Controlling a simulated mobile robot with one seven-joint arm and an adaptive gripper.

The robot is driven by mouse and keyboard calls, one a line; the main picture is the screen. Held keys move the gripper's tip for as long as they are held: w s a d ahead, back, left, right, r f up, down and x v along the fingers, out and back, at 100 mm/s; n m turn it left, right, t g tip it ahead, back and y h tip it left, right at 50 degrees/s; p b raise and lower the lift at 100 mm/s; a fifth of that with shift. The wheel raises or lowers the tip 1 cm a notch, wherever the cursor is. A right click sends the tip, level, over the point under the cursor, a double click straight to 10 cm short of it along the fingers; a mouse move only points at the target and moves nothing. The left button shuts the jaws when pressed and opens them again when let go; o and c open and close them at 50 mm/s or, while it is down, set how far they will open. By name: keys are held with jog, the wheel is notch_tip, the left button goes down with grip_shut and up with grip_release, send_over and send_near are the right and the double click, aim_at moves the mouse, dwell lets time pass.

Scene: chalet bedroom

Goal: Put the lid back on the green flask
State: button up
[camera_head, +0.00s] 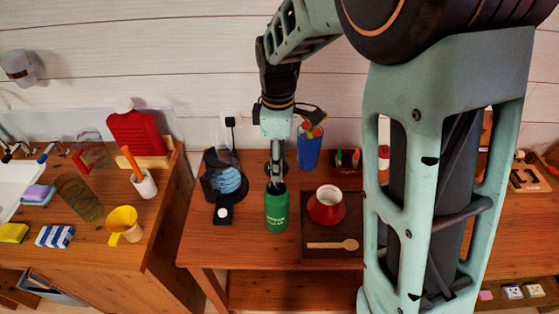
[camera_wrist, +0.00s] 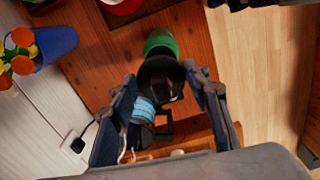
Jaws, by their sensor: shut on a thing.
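The green flask (camera_head: 277,212) stands upright near the front edge of the wooden table. My gripper (camera_head: 277,178) points down right above its mouth. In the wrist view, my gripper (camera_wrist: 161,75) is shut on the round black lid (camera_wrist: 162,84), which lies between the two fingertips. The lid also shows as a dark piece (camera_head: 276,187) at the flask's top in the head view. In the wrist view, the green flask (camera_wrist: 160,42) shows partly behind the lid. I cannot tell whether the lid touches the rim or sits a little above it.
A red pot (camera_head: 326,206) and a wooden spoon (camera_head: 333,244) are on a dark board right of the flask. A dark-framed thing with a blue coil (camera_head: 228,180) stands close on the left. A blue cup with colourful contents (camera_head: 309,150) stands behind.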

jog(key=shift+f+b, duration=2)
jog(key=shift+f, duration=0.95)
jog(key=shift+f, duration=0.15)
jog(key=o, duration=1.2)
jog(key=shift+o, duration=0.3)
jog(key=o, duration=0.4)
jog(key=shift+o, duration=0.2)
jog(key=shift+r+p, duration=2.35)
jog(key=shift+r, duration=1.2)
